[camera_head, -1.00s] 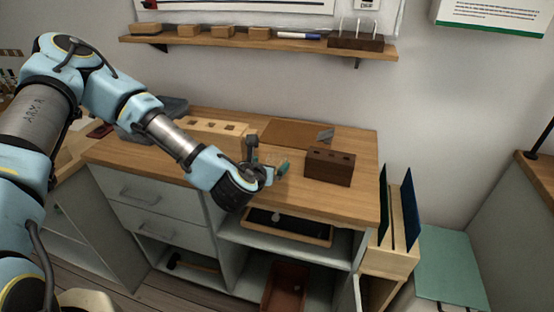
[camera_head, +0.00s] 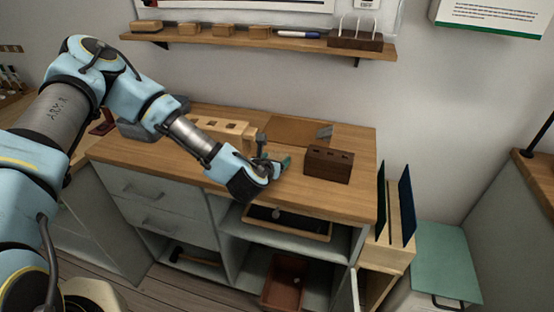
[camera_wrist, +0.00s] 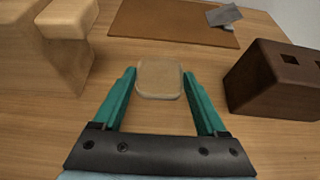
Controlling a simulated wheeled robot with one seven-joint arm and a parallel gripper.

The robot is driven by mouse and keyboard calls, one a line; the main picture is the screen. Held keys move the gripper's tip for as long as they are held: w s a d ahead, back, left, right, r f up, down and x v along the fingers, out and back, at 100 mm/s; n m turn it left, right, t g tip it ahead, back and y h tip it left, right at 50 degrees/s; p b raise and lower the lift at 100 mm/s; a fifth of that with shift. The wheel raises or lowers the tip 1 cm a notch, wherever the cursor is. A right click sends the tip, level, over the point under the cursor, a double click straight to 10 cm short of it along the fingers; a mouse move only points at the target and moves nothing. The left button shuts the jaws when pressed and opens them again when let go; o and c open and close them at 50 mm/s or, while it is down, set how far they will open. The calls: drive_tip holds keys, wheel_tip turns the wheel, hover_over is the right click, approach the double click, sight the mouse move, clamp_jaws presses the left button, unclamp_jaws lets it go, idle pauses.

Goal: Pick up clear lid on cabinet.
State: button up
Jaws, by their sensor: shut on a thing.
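The clear lid (camera_wrist: 159,80) is a small, see-through rounded square with a pale rim. In the wrist view it sits between the tips of my gripper's two green fingers, low at the wooden cabinet top (camera_wrist: 160,118). My gripper (camera_wrist: 159,76) is shut on it, a finger at its left and right sides. I cannot tell whether the lid still touches the wood. In the head view my gripper (camera_head: 281,164) is over the middle of the cabinet top (camera_head: 325,197), and the lid cannot be made out there.
A dark brown block with holes (camera_head: 329,164) stands close to the right of my gripper. A light wooden block with holes (camera_head: 228,134) stands to the left. A brown mat (camera_wrist: 165,22) with a grey metal piece (camera_wrist: 223,15) lies behind. A wall shelf (camera_head: 260,42) hangs above.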

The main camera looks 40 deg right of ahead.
drive_tip(key=c, duration=0.6)
drive_tip(key=shift+c, duration=0.2)
